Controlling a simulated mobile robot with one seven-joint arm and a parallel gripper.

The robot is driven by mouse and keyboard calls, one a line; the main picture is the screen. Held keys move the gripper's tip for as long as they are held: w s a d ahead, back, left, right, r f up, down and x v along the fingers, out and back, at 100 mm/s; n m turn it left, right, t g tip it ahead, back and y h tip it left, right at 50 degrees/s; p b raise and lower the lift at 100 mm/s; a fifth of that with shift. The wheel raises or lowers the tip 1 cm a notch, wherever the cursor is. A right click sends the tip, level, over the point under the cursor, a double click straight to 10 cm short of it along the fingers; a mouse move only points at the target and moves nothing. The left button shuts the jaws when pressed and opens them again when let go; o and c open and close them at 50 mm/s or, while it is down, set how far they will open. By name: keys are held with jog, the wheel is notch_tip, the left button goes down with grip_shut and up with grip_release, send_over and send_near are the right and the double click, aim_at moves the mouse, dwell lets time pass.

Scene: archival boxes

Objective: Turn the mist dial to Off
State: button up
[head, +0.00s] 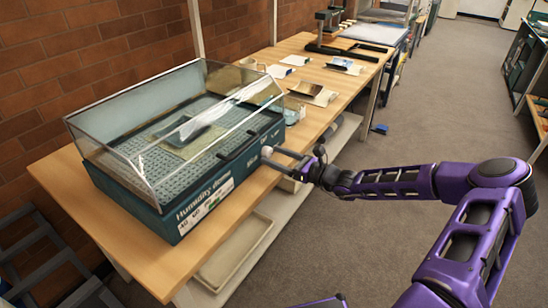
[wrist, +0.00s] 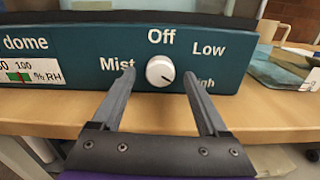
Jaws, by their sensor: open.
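The mist dial (wrist: 160,71) is a round white knob on the dark teal front panel (wrist: 85,58) of the humidity dome. Off is printed above it, Low to the upper right, High to the lower right, and Mist to the left. A small mark on the knob seems to point lower right, towards High. My gripper (wrist: 158,78) is open, with one finger on each side of the knob and gaps visible; contact cannot be told. In the head view, my gripper (head: 276,153) is at the panel's right end, by the white knob (head: 266,151).
The dome's clear lid (head: 150,110) stands over a perforated tray. The wooden table (head: 150,250) has cards, a mug and a black press farther back. A shelf below holds a pale tray (head: 235,250).

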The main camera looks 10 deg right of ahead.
jog(key=shift+w+a, duration=0.25)
jog(key=shift+w, duration=0.05)
jog(key=shift+c, duration=0.4)
grip_shut()
